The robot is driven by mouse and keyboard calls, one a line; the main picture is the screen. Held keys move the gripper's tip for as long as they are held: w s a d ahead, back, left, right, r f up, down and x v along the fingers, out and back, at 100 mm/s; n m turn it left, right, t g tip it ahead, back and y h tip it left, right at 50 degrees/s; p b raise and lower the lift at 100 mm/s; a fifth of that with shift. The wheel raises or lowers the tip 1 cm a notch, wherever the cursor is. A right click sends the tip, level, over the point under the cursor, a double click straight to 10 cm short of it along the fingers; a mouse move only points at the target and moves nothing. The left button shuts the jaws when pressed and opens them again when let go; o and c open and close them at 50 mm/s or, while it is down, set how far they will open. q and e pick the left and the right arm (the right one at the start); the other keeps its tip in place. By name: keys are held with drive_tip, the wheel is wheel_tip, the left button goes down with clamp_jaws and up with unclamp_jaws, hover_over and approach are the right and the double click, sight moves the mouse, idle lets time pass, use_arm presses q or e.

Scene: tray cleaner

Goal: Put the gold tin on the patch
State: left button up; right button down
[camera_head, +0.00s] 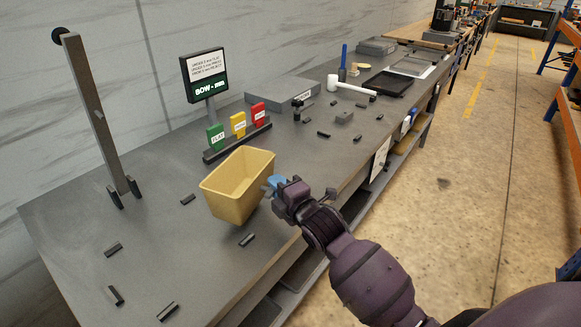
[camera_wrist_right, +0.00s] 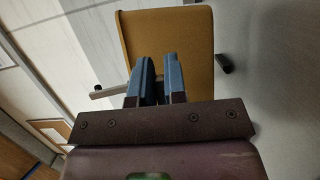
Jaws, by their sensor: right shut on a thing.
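The gold tin (camera_head: 232,200), an open yellow box, is over the near part of the grey bench and looks tilted. Its inside looks empty. My right gripper (camera_head: 270,186) is shut on the tin's right-hand side wall. In the right wrist view the tin (camera_wrist_right: 185,35) fills the area ahead of the blue fingers (camera_wrist_right: 155,82). Whether its base touches the bench is hard to tell. No distinct patch is recognizable; several short dark bars (camera_head: 113,249) lie on the bench around the tin. My left gripper is not in view.
A post (camera_head: 97,115) stands at the left. A sign (camera_head: 207,78) and a rack with green, yellow and red cards (camera_head: 238,124) stand behind the tin. A white-headed mallet (camera_head: 350,88) and a black tray (camera_head: 388,83) lie farther along. The bench's near left is mostly clear.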

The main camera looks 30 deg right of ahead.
drive_tip(key=w+d+r+m+h+p, duration=0.1)
drive_tip(key=w+d+r+h, duration=0.1)
drive_tip(key=w+d+r, duration=0.55)
drive_tip(key=w+d+r+m+h, duration=0.2)
drive_tip(key=w+d+r, duration=0.2)
drive_tip(key=d+r, duration=0.5)
drive_tip(key=shift+s+d+f+b, duration=0.15)
drive_tip(key=shift+f+b, duration=0.5)
drive_tip(key=shift+f, duration=2.75)
drive_tip(key=shift+w+d+f+b, duration=0.1)
drive_tip(key=shift+f+b, duration=0.5)
drive_tip(key=shift+f, duration=2.75)
drive_tip(key=shift+s+d+f+b, duration=0.15)
drive_tip(key=shift+f+b, duration=0.5)
drive_tip(key=shift+f, duration=2.75)
drive_tip(key=shift+w+f, duration=0.1)
drive_tip(key=shift+f, duration=0.1)
drive_tip(key=shift+r, duration=0.15)
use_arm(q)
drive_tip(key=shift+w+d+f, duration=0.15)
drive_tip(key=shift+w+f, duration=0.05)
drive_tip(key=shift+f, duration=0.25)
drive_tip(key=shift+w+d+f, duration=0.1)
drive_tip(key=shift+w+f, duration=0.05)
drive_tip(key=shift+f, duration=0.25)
